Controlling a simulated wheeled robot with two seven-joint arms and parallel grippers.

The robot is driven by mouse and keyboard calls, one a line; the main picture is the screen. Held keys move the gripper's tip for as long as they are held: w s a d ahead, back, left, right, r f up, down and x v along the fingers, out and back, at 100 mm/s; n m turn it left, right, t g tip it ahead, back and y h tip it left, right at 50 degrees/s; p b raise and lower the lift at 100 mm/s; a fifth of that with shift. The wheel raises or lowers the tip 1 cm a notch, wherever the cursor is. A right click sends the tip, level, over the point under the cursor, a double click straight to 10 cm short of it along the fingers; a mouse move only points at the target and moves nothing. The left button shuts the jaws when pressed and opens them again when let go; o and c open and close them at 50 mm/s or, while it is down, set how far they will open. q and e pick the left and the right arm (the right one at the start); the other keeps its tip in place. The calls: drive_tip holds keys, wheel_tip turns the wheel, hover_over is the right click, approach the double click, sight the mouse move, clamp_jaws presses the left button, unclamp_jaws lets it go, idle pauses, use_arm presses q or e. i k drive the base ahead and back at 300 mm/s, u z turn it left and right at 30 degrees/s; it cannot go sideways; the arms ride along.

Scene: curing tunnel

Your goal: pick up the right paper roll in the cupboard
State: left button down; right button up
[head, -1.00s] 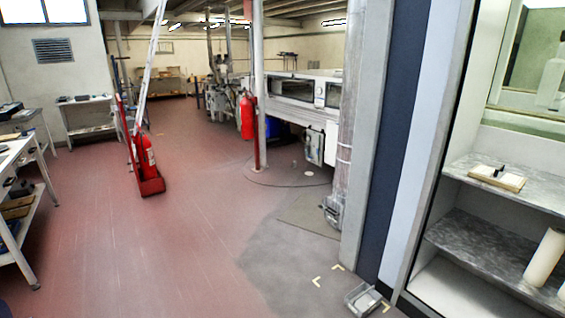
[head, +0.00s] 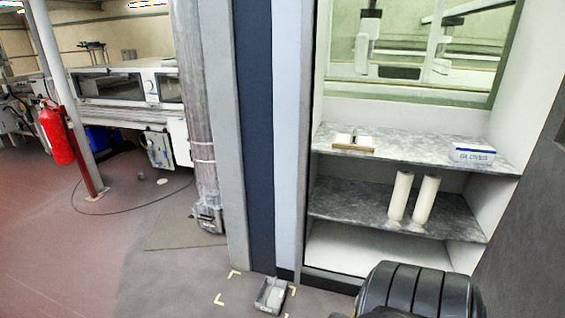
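The right paper roll (head: 425,200) is a cream-white cylinder standing upright on the lower grey shelf of the cupboard (head: 308,205). A second, similar paper roll (head: 400,196) stands close beside it on the left. A narrow gap shows between their upper parts. Neither of my grippers is in view. A dark, ribbed rounded part, likely mine, shows at the bottom right, below and in front of the shelves.
The upper shelf (head: 415,151) holds a wooden block with a small fitting (head: 354,142) and a blue-white box (head: 473,153). A small grey tray (head: 271,295) lies on the floor before the cupboard. A red extinguisher (head: 56,135) and free floor are at left.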

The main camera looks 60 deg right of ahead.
sight(431, 182)
drive_tip(key=z, duration=2.9)
drive_tip(key=i, duration=0.5)
drive_tip(key=k, duration=0.55)
drive_tip(key=u, duration=0.5)
drive_tip(key=i, duration=1.25)
drive_tip(key=z, duration=0.1)
